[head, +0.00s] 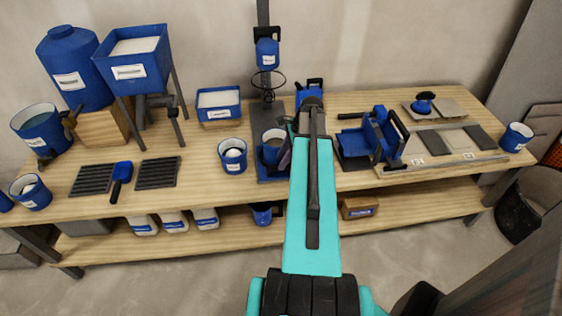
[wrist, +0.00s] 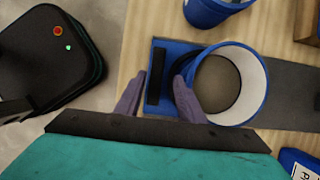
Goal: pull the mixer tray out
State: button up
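The mixer tray (wrist: 157,43) is a blue plate with an upright black handle bar (wrist: 158,75) along its outer side. In the head view the tray (head: 266,178) lies at the front edge of the bench, under the mixer stand (head: 267,62). A blue cup with a white inside (wrist: 257,80) stands on the tray, behind the handle. My gripper (wrist: 158,97) is open, with its purple fingers apart on either side of the handle's near end. The right finger overlaps the cup's near side; I cannot tell if it touches. In the head view my arm partly hides the tray.
A blue cup with a white ball (head: 232,155) stands left of the tray. A blue box of white material (head: 219,112) is behind it. A blue clamp-like device (head: 384,137) stands to the right.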

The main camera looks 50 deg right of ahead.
jog(key=b+v, duration=0.1)
jog(key=v, duration=1.1)
dwell(0.5)
